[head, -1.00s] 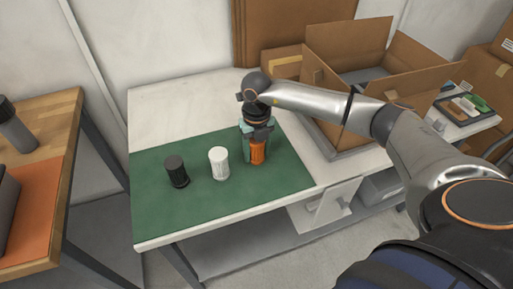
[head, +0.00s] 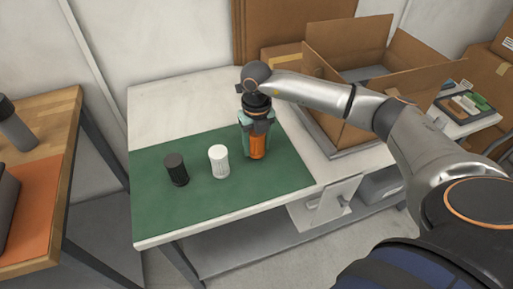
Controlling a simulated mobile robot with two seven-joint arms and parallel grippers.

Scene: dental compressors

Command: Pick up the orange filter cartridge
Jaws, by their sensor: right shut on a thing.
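The orange filter cartridge (head: 258,147) is upright at the right part of the green mat (head: 215,213) on the white table. My right gripper (head: 257,134) points down over it and is shut on it, with the fingers at its sides. The gripper hides the cartridge's upper part. I cannot tell whether its base touches the mat. A white cartridge (head: 219,161) and a black cartridge (head: 177,169) stand on the mat to its left. My left gripper is not in view.
An open cardboard box (head: 345,105) stands right of the mat, behind my right arm. A tray with small items (head: 467,105) lies at the far right. A wooden table (head: 42,125) with an orange mat is at the left. The white table's back left is clear.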

